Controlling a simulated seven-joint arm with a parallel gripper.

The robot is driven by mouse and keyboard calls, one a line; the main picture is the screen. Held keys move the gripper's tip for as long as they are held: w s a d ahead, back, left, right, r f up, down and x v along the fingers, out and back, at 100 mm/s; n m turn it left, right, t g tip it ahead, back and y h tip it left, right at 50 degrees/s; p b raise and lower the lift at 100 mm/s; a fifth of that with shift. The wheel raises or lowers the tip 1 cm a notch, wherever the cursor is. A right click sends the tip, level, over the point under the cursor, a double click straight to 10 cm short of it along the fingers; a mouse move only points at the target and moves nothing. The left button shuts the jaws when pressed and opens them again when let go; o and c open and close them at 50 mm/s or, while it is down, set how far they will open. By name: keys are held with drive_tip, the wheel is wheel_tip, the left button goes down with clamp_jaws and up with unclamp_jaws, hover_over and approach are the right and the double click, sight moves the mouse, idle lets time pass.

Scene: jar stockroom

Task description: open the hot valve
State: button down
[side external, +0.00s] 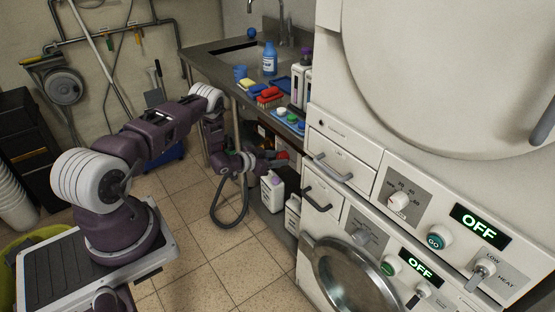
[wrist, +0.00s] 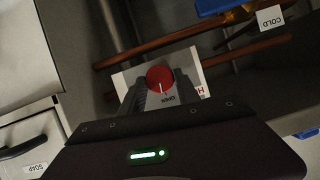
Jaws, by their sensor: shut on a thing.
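The hot valve's round red knob (wrist: 160,77) sits on a white plate (wrist: 124,82) in the wrist view. A white line runs along the knob's face toward small lettering on the plate, and part of a red "H" shows at the plate's right edge. My gripper (wrist: 160,84) is shut on the knob, one dark finger on each side. In the side external view my gripper (side external: 270,159) reaches under the counter, with the red knob (side external: 283,155) at its tips. The rest of the valve behind the knob is hidden.
Copper pipes (wrist: 130,50) run behind the plate. A "COLD" tag (wrist: 270,18) hangs near a blue part (wrist: 215,6). White jugs (side external: 272,190) stand below my gripper. The washer's drawer handles (side external: 318,196) jut out close to the right.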

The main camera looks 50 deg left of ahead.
drive_tip(key=shift+a+n+h, duration=0.1)
drive_tip(key=shift+n+h, duration=0.2)
drive_tip(key=shift+n, duration=0.1)
idle(0.4)
drive_tip(key=c, duration=0.9)
unclamp_jaws()
drive_tip(key=v, duration=0.7)
drive_tip(key=shift+r, duration=0.1)
